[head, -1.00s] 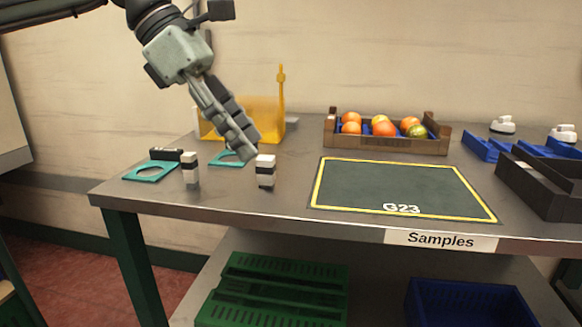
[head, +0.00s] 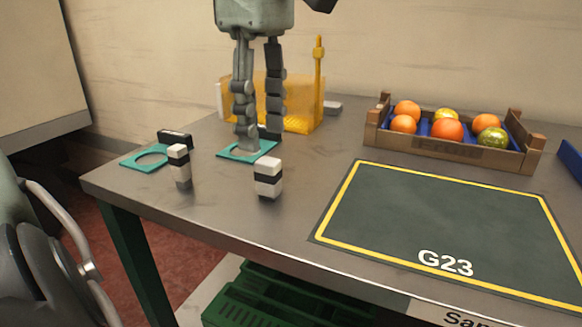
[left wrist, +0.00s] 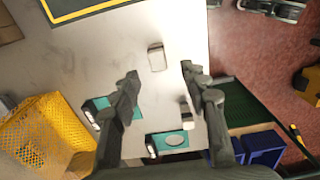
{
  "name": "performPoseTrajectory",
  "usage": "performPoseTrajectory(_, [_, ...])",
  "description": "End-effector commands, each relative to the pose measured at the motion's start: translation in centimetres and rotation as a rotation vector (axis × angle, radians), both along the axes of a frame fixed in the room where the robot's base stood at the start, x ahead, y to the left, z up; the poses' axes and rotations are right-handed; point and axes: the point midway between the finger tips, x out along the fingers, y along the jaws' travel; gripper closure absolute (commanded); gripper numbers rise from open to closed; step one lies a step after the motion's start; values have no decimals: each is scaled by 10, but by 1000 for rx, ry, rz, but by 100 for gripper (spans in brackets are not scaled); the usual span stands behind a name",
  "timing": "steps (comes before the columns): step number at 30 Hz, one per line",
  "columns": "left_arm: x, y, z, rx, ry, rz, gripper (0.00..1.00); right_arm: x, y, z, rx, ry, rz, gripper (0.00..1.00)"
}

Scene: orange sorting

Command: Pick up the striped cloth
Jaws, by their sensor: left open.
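No plain cloth shape can be made out. Two small upright pieces with black and white bands stand on the metal table: a left striped piece (head: 179,165) and a right striped piece (head: 268,178). My left gripper (head: 258,143) is open and empty, pointing down behind the right piece, above a teal ring mat (head: 232,152). In the left wrist view, the open fingers (left wrist: 160,72) are apart. The right piece (left wrist: 156,57) shows just beyond the fingertips, and the left piece (left wrist: 187,117) shows beside one finger. My right gripper is not in view.
A second teal mat (head: 134,162) lies at the left, with a black block (head: 175,138) by it. A yellow basket (head: 300,110) stands behind the gripper. A wooden fruit crate (head: 450,152) is at the back right. The dark G23 mat (head: 440,220) is bare.

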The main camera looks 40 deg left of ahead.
Motion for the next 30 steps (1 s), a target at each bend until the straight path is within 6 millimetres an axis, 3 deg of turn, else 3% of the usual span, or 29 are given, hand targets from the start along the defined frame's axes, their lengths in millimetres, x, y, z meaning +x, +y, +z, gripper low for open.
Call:
performPoseTrajectory(15, [9, -3, -67, -3, 1, 1, 55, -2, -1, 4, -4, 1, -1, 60])
performPoseTrajectory(25, [9, -3, -74, -2, -2, 2, 55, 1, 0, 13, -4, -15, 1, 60])
performPoseTrajectory(30, [9, -3, -73, -2, -2, 2, 76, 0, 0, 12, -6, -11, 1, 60])
